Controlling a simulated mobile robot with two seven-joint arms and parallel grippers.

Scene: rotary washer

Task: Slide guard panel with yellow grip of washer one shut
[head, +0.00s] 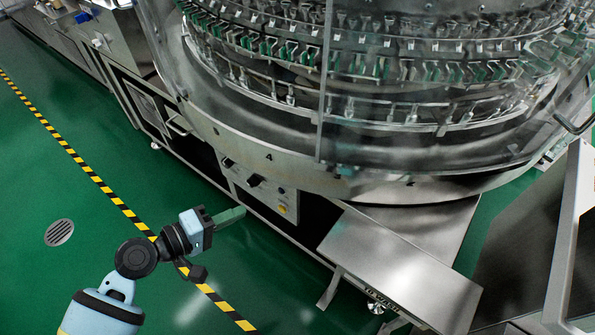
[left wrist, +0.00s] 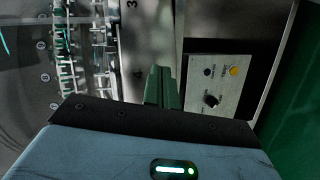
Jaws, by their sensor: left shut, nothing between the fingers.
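The rotary washer (head: 260,150) fills the upper part of the head view, with clear curved guard panels (head: 400,120) around its ring of clamps. A vertical panel edge (head: 324,80) shows near the middle. I cannot make out a yellow grip in either view. My left gripper (head: 240,212) is shut and empty, its green fingers in front of the washer's lower side, near the control panel (head: 268,192). In the left wrist view the shut fingers (left wrist: 161,88) point at the washer's metal rim, with the control panel (left wrist: 214,85) to their right. My right gripper is out of view.
A steel ledge (head: 400,265) juts out below the washer at the right. A grey framed panel (head: 570,235) stands at the right edge. The green floor (head: 50,165) at the left is clear, with a yellow-black stripe (head: 90,172) and a round drain (head: 60,233).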

